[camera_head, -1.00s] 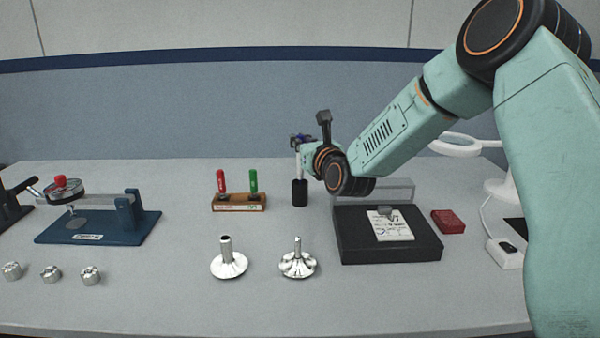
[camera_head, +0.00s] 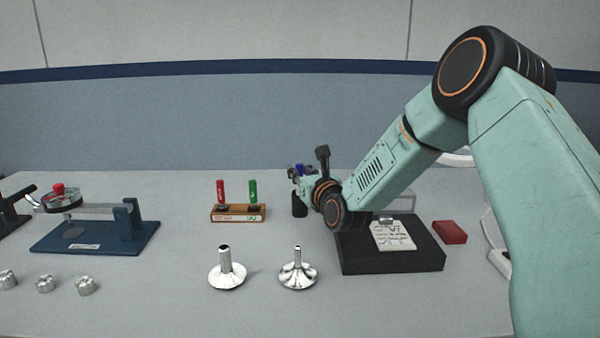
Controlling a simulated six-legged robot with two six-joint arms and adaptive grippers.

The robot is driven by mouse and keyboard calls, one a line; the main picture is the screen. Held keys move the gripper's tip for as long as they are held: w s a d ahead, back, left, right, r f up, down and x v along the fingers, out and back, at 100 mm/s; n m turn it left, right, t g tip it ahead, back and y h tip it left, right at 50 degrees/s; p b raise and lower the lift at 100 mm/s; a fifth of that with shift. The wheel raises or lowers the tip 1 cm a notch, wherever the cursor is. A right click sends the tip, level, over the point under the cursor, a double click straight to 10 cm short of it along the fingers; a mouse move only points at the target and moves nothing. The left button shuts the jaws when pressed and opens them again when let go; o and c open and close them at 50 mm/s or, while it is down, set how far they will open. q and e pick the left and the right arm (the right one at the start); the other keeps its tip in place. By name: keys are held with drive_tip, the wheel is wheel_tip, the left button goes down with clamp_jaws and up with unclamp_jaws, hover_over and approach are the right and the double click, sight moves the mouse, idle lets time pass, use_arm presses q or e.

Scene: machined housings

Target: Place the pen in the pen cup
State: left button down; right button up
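The black pen cup (camera_head: 299,208) stands upright on the table right of the marker stand; its rim is hidden by my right gripper. My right gripper (camera_head: 298,180) is right over the cup, its arm coming in from the right. It is small and dark here, and I cannot tell whether its fingers are open or shut. A small blue bit shows at the gripper; I cannot tell whether it is part of the pen. The pen's white shaft does not show. My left gripper is not in view.
A wooden stand (camera_head: 238,213) with a red and a green marker is left of the cup. A black box with a paper card (camera_head: 393,234) is at right, beside a red block (camera_head: 450,232). Two shiny metal parts (camera_head: 227,272) (camera_head: 297,272) stand in front. A blue fixture (camera_head: 95,238) is at left.

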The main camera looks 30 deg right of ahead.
drive_tip(key=shift+o, duration=0.7)
drive_tip(key=shift+r, duration=0.1)
drive_tip(key=shift+o, duration=0.2)
drive_tip(key=shift+s+a+r, duration=0.1)
drive_tip(key=shift+s+r, duration=0.05)
drive_tip(key=shift+s+f+p, duration=0.1)
drive_tip(key=shift+f+p, duration=0.1)
drive_tip(key=shift+p, duration=0.2)
drive_tip(key=s+a+p, duration=0.1)
drive_tip(key=s, duration=0.6)
drive_tip(key=shift+s+a, duration=0.15)
drive_tip(key=shift+s, duration=0.05)
drive_tip(key=shift+f, duration=0.1)
